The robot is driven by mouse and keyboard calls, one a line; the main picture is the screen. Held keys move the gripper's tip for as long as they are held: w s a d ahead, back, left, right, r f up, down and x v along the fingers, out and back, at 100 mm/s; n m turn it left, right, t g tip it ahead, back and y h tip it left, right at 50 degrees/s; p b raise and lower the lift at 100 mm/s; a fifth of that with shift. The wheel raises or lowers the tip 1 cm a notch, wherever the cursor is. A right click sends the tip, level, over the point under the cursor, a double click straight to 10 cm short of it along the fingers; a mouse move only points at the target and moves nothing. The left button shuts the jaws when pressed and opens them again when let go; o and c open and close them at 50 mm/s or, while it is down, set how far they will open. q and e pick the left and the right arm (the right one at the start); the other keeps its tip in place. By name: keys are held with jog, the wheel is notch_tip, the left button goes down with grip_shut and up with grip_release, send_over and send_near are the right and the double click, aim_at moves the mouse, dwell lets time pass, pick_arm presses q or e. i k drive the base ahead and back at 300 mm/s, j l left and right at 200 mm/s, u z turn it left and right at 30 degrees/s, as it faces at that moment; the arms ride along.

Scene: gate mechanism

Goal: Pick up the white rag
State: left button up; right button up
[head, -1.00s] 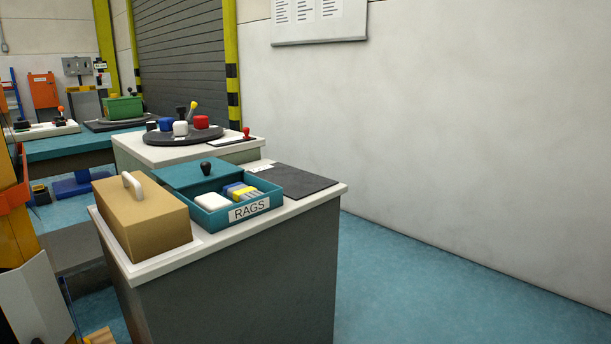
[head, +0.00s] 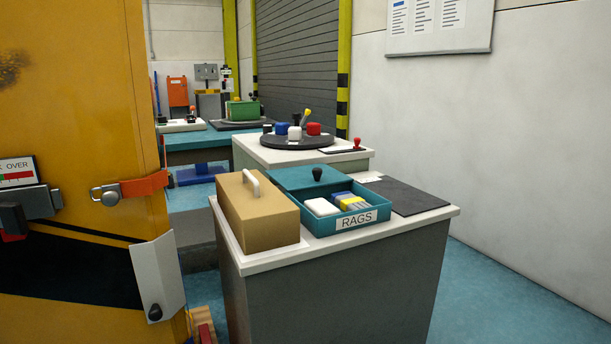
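The white rag (head: 322,206) lies folded in the left front part of a teal box labelled RAGS (head: 357,221). Several other folded rags, blue, yellow and grey (head: 351,201), lie to its right in the same box. A teal lid with a black knob (head: 317,175) covers the back of the box, and the front part is uncovered. The box stands on a white-topped grey cabinet (head: 400,232). Neither of my grippers shows in the head view.
A tan box with a white handle (head: 258,214) stands left of the rag box, and a dark mat (head: 405,195) lies to its right. A large yellow machine with latches (head: 75,120) fills the left side. Blue floor (head: 500,295) is clear at the right.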

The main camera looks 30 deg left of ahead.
aim_at(320, 207)
jog(key=u, duration=1.7)
jog(key=i+l+u, duration=0.1)
jog(key=l+u, duration=0.15)
jog(key=l, duration=0.3)
jog(key=l+u, duration=0.25)
jog(key=l, duration=0.3)
